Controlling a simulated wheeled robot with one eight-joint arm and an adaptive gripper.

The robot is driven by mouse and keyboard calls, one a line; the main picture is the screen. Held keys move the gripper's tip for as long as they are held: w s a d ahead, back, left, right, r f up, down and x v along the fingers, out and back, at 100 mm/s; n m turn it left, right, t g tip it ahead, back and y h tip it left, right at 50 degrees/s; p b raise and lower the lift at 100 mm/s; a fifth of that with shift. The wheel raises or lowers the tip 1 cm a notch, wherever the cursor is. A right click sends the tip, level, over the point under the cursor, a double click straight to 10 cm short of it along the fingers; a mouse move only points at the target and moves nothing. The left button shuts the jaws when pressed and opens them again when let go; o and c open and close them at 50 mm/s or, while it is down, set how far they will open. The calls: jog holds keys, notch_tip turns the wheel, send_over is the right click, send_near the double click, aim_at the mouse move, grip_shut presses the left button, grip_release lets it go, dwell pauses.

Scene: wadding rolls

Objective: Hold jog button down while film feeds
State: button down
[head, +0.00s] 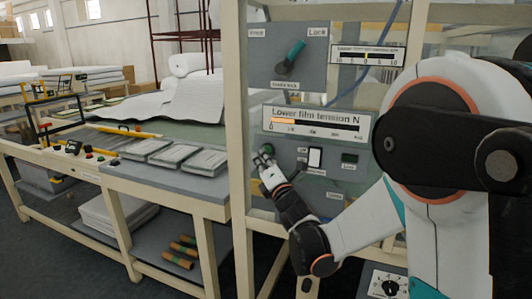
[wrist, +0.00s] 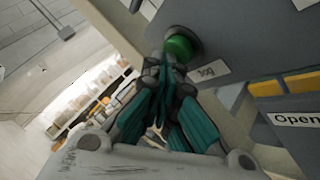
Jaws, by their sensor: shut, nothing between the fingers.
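The green jog button (wrist: 182,46) sits in a dark ring on the grey panel, above a white "Jog" label (wrist: 211,71). My gripper (wrist: 163,66) is shut and empty, its fingertips at the lower left edge of the button. They overlap it in the picture; I cannot tell whether they touch it or whether it is pressed in. In the head view my gripper (head: 264,160) is at the panel's left side, just below the button (head: 267,149). The lower film tension gauge (head: 316,124) shows a short orange bar near its low end. Film motion cannot be told.
A lock lever (head: 291,57) with a teal handle is above the gauge. The frame post (head: 238,130) stands close on the left. A bench with white wadding (head: 190,100) lies beyond.

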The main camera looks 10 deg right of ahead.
jog(key=shift+s+a, duration=0.35)
jog(key=shift+s, duration=0.15)
jog(key=s+a, duration=0.1)
jog(key=s, duration=0.1)
jog(key=s+a, duration=0.2)
dwell(0.4)
